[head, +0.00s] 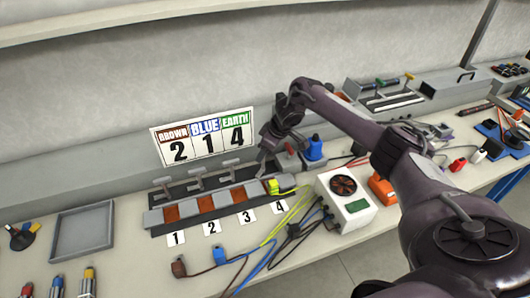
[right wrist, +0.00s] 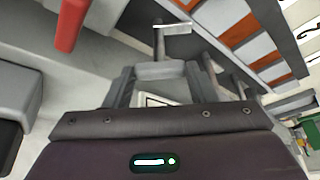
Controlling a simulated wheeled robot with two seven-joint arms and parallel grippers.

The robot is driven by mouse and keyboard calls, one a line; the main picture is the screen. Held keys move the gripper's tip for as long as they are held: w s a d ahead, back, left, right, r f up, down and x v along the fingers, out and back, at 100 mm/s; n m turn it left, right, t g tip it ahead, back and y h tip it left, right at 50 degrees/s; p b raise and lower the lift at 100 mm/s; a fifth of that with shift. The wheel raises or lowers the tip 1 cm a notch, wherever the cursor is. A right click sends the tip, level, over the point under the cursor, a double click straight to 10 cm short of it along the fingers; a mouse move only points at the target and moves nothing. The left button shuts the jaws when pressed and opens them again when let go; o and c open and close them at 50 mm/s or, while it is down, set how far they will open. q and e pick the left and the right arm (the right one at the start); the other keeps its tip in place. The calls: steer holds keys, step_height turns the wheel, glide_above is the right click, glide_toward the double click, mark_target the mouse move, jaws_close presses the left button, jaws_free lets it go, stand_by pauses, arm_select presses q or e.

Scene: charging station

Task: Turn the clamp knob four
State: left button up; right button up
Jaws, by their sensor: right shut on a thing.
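The grey terminal block (head: 208,207) has orange gaps and number cards 1 to 4 along its front. Three T-shaped clamp knobs show behind it: one (head: 162,184), two (head: 195,173) and three (head: 231,164). My right gripper (head: 264,166) is at the place of clamp knob four, which it hides in the head view. In the right wrist view a grey bar, seemingly knob four (right wrist: 160,71), lies between its fingers, and the gripper is shut on it. A yellow-green plug (head: 273,186) sits at slot four. My left gripper is out of view.
A sign (head: 203,138) reading brown 2, blue 1, earth 4 stands behind the block. A white fan box (head: 346,205) is to the right. Brown (head: 180,267) and blue (head: 219,255) plugs lie in front. An empty grey tray (head: 84,232) is at left.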

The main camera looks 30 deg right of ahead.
steer(key=n+b, duration=0.1)
steer(key=n+y+b, duration=0.1)
steer(key=n, duration=0.1)
steer(key=shift+w+d+f+n+g+b, duration=0.1)
steer(key=shift+w+d+n+g+b, duration=0.1)
steer(key=shift+n+g+b, duration=0.15)
steer(key=shift+w+n+g+y+b, duration=0.1)
steer(key=shift+n+g+y+b, duration=0.3)
steer(key=shift+n+b, duration=0.85)
steer(key=shift+r, duration=0.2)
steer(key=o, duration=1)
steer(key=shift+p+v, duration=2.35)
steer(key=shift+v, duration=1.5)
